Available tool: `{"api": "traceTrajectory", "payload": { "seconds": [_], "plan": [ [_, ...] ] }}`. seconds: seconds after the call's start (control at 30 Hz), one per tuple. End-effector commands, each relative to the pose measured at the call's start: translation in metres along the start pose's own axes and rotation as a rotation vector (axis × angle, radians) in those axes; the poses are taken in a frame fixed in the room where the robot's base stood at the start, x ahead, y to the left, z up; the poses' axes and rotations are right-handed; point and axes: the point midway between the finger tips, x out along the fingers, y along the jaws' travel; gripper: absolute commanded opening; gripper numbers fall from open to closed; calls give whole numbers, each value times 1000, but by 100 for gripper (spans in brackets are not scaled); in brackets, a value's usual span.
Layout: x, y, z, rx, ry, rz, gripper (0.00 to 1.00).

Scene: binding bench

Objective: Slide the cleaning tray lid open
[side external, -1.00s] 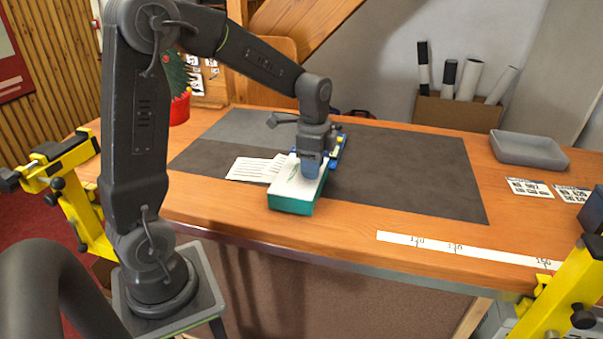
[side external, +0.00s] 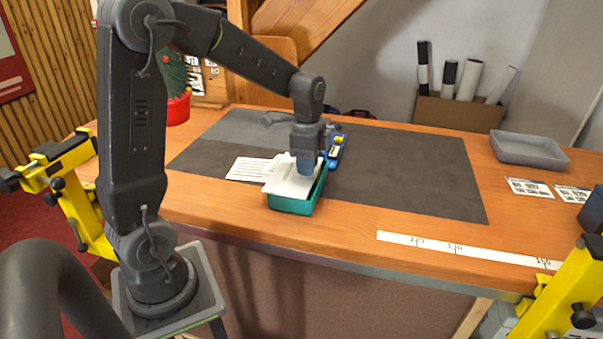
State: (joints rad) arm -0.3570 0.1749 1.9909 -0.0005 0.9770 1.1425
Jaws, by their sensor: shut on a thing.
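The cleaning tray (side external: 290,206) is a teal box on the bench near its front edge. Its white lid (side external: 285,184) sits on top, shifted to the left, so a strip of the tray's inside shows along the right side. My gripper (side external: 305,172) points down over the back part of the lid and is shut on it. The exact place where the fingers grip is hard to make out. The tray's back end is partly hidden behind my gripper.
A printed sheet (side external: 247,169) lies just left of the tray. A blue item (side external: 336,152) lies close behind it on the right. The dark mat (side external: 415,175) is clear to the right. A grey tray (side external: 528,150) and a white measuring strip (side external: 465,250) lie farther right.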

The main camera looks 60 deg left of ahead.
Motion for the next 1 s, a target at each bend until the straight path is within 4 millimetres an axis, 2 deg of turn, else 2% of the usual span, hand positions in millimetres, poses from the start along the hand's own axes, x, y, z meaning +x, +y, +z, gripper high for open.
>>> {"api": "traceTrajectory", "payload": {
  "seconds": [1.0],
  "plan": [
    [-1, -1, 49, -2, 1, -5, 12]
  ]
}}
